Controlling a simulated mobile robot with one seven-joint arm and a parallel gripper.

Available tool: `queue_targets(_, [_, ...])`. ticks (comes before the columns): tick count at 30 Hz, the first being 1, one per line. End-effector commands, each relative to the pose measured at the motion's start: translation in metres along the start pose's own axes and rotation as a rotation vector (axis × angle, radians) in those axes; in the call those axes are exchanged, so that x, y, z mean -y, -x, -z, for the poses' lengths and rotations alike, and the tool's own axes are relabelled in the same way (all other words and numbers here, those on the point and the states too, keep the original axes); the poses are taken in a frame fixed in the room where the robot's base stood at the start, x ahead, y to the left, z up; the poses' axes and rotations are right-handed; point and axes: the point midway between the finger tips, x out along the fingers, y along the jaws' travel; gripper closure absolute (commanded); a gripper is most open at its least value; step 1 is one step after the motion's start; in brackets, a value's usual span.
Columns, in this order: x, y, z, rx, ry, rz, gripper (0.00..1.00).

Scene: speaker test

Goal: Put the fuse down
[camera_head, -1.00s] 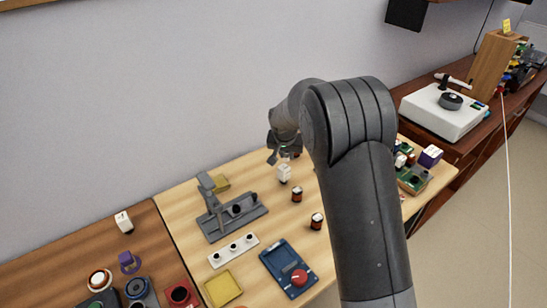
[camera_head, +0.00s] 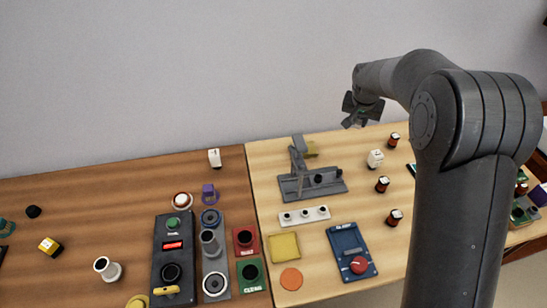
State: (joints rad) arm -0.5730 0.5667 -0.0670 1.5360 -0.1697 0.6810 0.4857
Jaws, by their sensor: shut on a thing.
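My gripper (camera_head: 357,112) is above the back of the light wooden table, near the wall, with its jaws pointing down. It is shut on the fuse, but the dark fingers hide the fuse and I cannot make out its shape. Below and left of it stands a grey fixture (camera_head: 312,184) with an upright post and black round parts. A white strip with several dark holes (camera_head: 303,216) lies in front of the fixture. My gripper appears apart from all of these.
A white block (camera_head: 375,159) and small dark cylinders with red bands (camera_head: 382,185) stand right of the fixture. A blue box with a red knob (camera_head: 351,252), yellow pad (camera_head: 284,247) and orange disc (camera_head: 291,279) lie in front. Control panels (camera_head: 172,262) fill the darker table's right part.

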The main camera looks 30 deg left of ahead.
Motion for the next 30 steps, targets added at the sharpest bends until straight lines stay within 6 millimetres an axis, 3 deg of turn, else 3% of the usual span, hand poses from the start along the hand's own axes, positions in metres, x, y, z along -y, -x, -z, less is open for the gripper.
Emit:
queue_targets(1, [0.024, 0.001, -0.004, 0.0, 0.039, 0.017, 1.0])
queue_targets(6, [0.11, 0.01, -0.026, 0.0, 0.187, 0.078, 1.0])
queue_targets(12, [0.192, 0.023, -0.056, -0.001, 0.332, 0.14, 1.0])
queue_targets(21, [0.253, 0.036, -0.087, 0.0, 0.444, 0.188, 1.0])
queue_targets(30, [0.251, -0.009, -0.104, 0.0, 0.442, 0.185, 1.0])
